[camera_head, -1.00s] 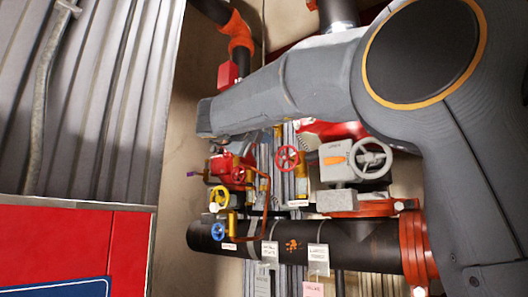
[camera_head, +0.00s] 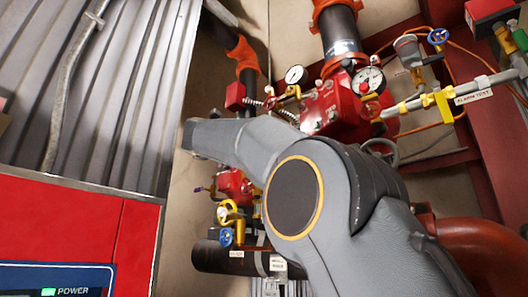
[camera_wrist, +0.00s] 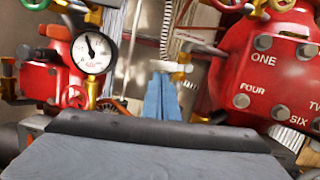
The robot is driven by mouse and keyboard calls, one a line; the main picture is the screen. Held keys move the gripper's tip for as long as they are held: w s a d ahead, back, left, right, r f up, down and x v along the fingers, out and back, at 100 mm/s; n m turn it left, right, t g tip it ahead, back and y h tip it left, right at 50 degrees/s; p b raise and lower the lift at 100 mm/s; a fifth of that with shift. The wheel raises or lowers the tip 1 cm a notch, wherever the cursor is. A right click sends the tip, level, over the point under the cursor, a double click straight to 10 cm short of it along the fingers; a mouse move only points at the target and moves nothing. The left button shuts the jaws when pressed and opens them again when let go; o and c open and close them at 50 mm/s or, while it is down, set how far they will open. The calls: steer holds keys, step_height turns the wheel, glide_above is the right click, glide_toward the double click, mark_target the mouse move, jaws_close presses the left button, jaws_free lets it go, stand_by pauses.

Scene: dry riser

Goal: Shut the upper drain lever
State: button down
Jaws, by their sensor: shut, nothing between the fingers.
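My gripper (camera_wrist: 163,88) shows in the wrist view as two blue fingers pressed together, pointing away above the dark wrist edge. They hold nothing. A pale, lever-like fitting (camera_wrist: 168,66) appears just beyond the fingertips; I cannot tell whether it is the upper drain lever or whether the fingers touch it. A red valve body marked ONE and FOUR (camera_wrist: 265,75) is at right. A pressure gauge (camera_wrist: 93,52) on red fittings is at left. In the head view my arm hides the gripper and the area around it.
A red valve with gauges (camera_head: 335,108) stands behind my arm in the head view. Yellow (camera_head: 227,211) and blue (camera_head: 226,237) handwheels sit at lower left, above a black pipe (camera_head: 225,259). A red cabinet (camera_head: 75,222) and corrugated wall (camera_head: 100,95) fill the left side.

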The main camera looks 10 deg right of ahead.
steer(key=shift+w+a+r, duration=0.1)
steer(key=shift+w+r, duration=0.05)
steer(key=shift+r, duration=0.2)
stand_by(0.5)
steer(key=shift+f, duration=0.1)
steer(key=s+a+f+b, duration=0.6)
steer(key=a, duration=0.1)
steer(key=shift+s+a+f+b, duration=0.15)
steer(key=shift+a+b, duration=0.05)
steer(key=shift+b, duration=0.1)
stand_by(0.4)
stand_by(0.4)
